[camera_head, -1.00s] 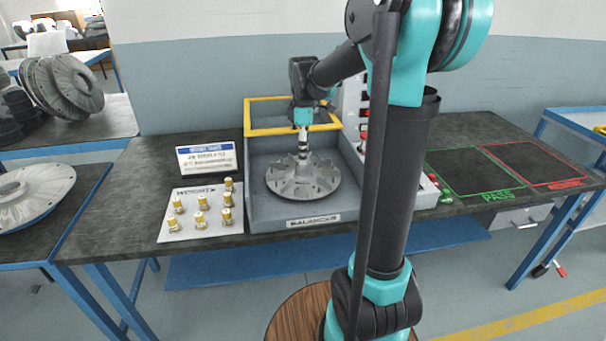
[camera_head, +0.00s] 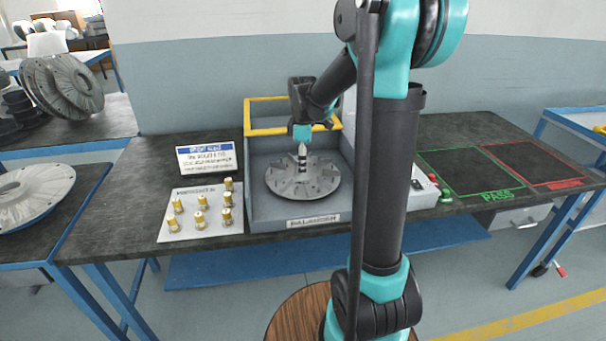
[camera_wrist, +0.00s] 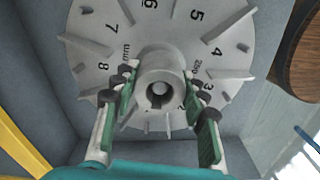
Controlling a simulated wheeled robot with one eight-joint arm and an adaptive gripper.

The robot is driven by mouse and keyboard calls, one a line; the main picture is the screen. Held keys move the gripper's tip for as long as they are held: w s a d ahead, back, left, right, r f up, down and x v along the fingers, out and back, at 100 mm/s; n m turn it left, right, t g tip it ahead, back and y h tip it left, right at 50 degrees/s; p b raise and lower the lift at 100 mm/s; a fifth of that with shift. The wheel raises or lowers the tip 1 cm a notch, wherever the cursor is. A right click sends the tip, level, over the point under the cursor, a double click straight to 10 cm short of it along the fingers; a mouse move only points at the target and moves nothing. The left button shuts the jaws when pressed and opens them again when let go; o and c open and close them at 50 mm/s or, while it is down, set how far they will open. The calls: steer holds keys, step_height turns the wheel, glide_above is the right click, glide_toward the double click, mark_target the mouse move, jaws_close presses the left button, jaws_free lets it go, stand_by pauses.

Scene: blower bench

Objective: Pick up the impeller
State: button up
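The impeller (camera_head: 284,179) is a grey disc with raised vanes, lying face up in the balancer (camera_head: 262,213). In the wrist view the impeller (camera_wrist: 105,25) fills the top, with numbers around its face and a round hub (camera_wrist: 161,62) with a hole. My gripper (camera_head: 302,162) points down over the middle of the impeller. In the wrist view my gripper (camera_wrist: 158,80) is open, with one green-padded finger on each side of the hub. I cannot tell whether the fingers touch the hub. Nothing is lifted.
The balancer has grey walls and a yellow frame (camera_head: 266,132) behind my gripper. A board of brass weights (camera_head: 187,223) and a sign (camera_head: 207,158) stand at left. Green-outlined (camera_head: 470,170) and red-outlined (camera_head: 535,163) areas at right are empty. Other discs (camera_head: 35,195) lie far left.

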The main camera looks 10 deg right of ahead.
jaws_close()
steer(key=shift+r, duration=0.1)
